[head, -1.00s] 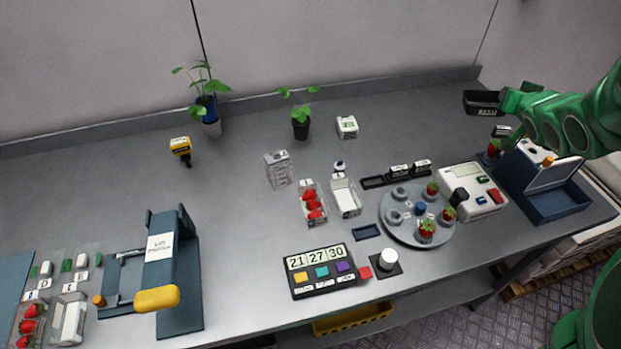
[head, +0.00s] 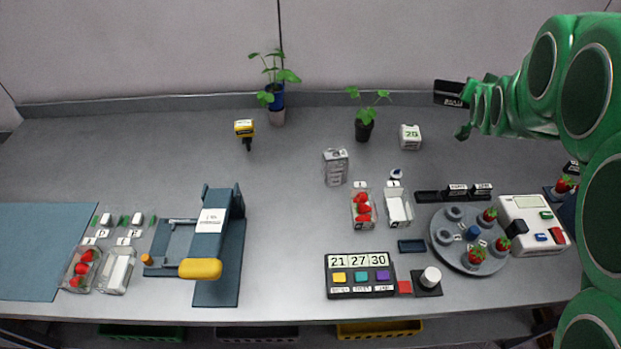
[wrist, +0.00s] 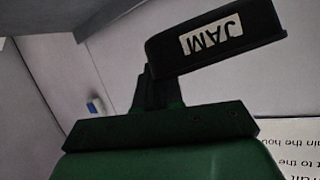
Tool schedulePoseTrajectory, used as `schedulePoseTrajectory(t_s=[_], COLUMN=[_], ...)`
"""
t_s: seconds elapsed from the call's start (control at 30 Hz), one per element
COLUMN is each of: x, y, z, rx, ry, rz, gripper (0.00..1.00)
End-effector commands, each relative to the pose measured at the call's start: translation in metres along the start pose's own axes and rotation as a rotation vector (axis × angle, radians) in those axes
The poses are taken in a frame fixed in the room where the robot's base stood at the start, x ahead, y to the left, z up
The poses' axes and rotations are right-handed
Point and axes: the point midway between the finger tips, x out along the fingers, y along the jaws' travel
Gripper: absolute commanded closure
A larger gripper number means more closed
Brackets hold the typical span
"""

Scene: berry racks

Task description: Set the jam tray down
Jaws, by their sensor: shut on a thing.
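The jam tray (wrist: 250,32) is a small black tray with a white JAM label, upside down in the wrist view. My gripper (wrist: 152,80) is shut on it at one end. In the head view the black jam tray (head: 450,93) is held in the air in front of the back wall, above the right back part of the bench. My green arm reaches in from the right, and the fingertips are too small there to make out. The inside of the tray is hidden.
A blue-grey mat (head: 40,250) lies bare at the bench's left end. A press (head: 215,235) with a yellow handle stands beside it. A round grey turntable (head: 440,250) with strawberries and a white device (head: 535,222) fill the right side.

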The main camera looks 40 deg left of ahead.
Motion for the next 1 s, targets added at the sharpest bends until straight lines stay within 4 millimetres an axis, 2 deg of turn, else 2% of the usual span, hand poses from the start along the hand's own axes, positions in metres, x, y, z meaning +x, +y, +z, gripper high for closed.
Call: schedulePoseTrajectory(t_s=[0.03,0.1,0.5,0.7,1.0], x=[0.000,0.000,-0.013,-0.025,-0.049], y=[-0.017,-0.035,-0.134,-0.176,-0.227], z=[0.004,0.009,0.049,0.072,0.108], rx=[0.000,0.002,0.016,0.025,0.039], ry=[-0.001,-0.001,-0.005,-0.005,-0.005], rz=[-0.007,-0.009,-0.015,-0.016,-0.015], gripper=[1.00,1.00,1.00,1.00,1.00])
